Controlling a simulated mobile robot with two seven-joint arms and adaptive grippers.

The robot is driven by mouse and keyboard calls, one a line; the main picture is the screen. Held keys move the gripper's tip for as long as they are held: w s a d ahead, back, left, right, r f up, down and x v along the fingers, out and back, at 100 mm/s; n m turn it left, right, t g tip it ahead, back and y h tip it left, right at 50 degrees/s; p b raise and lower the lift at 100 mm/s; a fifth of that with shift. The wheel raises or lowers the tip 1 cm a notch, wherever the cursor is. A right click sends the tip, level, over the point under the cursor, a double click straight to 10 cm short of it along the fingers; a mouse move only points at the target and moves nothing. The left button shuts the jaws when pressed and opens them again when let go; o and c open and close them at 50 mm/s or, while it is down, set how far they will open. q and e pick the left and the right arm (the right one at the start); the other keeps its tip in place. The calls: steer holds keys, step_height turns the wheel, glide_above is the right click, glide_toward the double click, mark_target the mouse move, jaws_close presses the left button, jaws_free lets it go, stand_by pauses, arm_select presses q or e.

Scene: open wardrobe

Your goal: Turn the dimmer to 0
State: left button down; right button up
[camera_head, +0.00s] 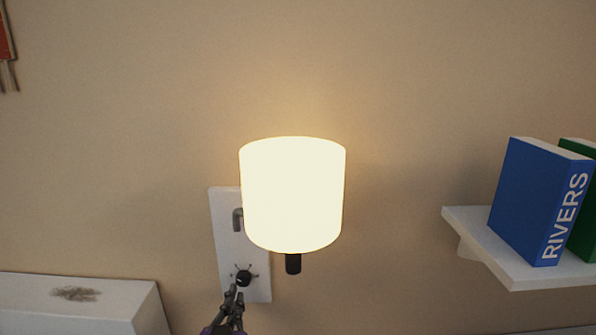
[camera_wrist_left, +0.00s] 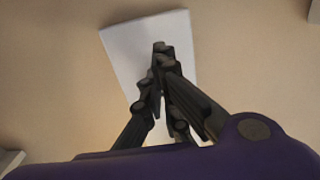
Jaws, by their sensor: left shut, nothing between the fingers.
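The dimmer knob (camera_head: 244,278) is a small black dial with tick marks around it, low on a white wall plate (camera_head: 225,230). A lit lamp with a white shade (camera_head: 293,195) is mounted on the same plate. My left gripper (camera_head: 232,291) is shut and empty, its fingertips just below and left of the knob; I cannot tell whether they touch it. In the left wrist view the shut fingers (camera_wrist_left: 162,55) lie in front of the white plate (camera_wrist_left: 125,50), and the knob is hidden there. My right gripper is not in view.
A white shelf (camera_head: 470,225) at the right holds a blue book (camera_head: 535,200) marked RIVERS and a green book (camera_head: 582,235). A white box-like surface (camera_head: 120,300) with a dark smudge is at the lower left. The wall between is bare.

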arm_select(q)
steer(key=shift+w+r, duration=0.1)
steer(key=shift+w, duration=0.7)
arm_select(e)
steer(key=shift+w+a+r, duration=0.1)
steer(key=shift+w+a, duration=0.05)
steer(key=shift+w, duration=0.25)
